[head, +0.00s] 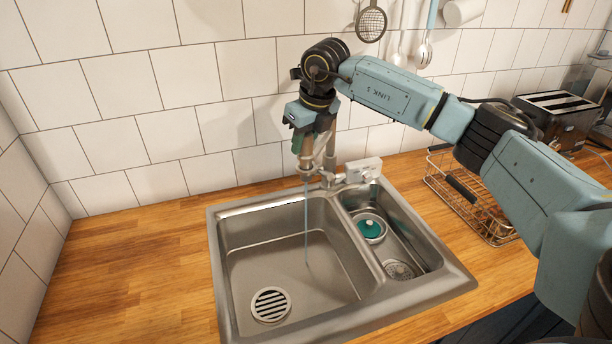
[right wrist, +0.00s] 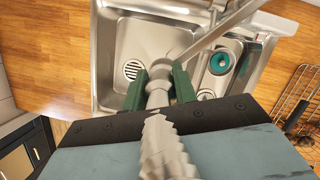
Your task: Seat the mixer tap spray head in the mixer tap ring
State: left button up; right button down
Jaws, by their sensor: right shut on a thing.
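The mixer tap spray head (head: 305,157) is a metal nozzle hanging upright over the back of the large sink basin. My right gripper (head: 302,142) is shut on it, and the right wrist view shows the green fingers on either side of the spray head (right wrist: 158,88). A ribbed metal hose (right wrist: 165,145) runs from the spray head towards the wrist camera. A tap arm (right wrist: 215,38) reaches from the upper right to the spray head. The mixer tap ring seems to be at its end, but whether it encloses the head is unclear. My left gripper is not in view.
The tap base (head: 330,178) and handle (head: 364,166) stand behind the steel sink (head: 229,255). A thin bluish line drops from the spray head into the basin. A teal-and-metal strainer (head: 371,229) sits in the small basin. A wire basket (head: 485,225) stands right; the left counter is clear.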

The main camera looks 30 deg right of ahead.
jog(key=shift+f, duration=0.35)
jog(key=shift+f, duration=0.1)
jog(key=shift+f+b, duration=0.7)
jog(key=shift+f, duration=0.05)
jog(key=c, duration=1)
grip_release()
jog(key=shift+c, duration=0.2)
jog(key=b+v, duration=0.1)
jog(key=v, duration=1.2)
jog(key=shift+r, duration=0.25)
